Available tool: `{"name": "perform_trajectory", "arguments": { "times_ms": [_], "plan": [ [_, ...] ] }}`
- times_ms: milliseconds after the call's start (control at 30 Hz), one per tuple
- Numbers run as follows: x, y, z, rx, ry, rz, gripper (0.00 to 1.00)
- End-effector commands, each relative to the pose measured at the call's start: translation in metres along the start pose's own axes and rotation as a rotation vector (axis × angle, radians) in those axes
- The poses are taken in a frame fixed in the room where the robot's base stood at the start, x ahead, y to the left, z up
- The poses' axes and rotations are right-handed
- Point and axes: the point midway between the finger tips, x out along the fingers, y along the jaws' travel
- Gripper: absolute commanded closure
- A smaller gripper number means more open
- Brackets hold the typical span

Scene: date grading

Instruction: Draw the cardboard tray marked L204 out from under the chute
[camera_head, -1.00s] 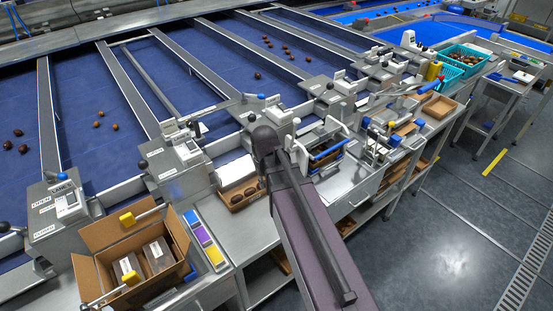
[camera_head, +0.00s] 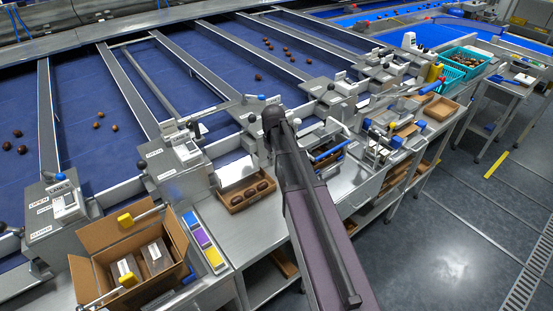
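A small brown cardboard tray (camera_head: 236,208) with several dark dates in it sits on the steel bench under a white-fronted chute (camera_head: 235,171), left of my arm. Its front part shows; its back is under the chute. Another cardboard tray (camera_head: 440,108) stands farther right on the bench and looks empty. I cannot read L204 on any tray at this size. My arm rises from the bottom right to a dark joint just right of the first tray. My gripper is not visible; the arm may be hiding it.
An open cardboard box (camera_head: 88,246) with packs stands at front left. A strip of blue, purple and yellow blocks (camera_head: 205,240) lies between it and the first tray. Teal crates (camera_head: 466,60) stand at back right. Metal chute housings line the bench's back.

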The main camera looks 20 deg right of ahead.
Motion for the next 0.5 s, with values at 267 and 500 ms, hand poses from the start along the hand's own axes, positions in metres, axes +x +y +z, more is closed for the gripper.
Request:
{"name": "perform_trajectory", "arguments": {
  "times_ms": [267, 500],
  "plan": [
    [0.014, 0.000, 0.000, 0.001, 0.000, 0.000, 0.79],
    [0.032, 0.001, 0.000, 0.002, 0.000, 0.000, 0.79]
  ]
}}
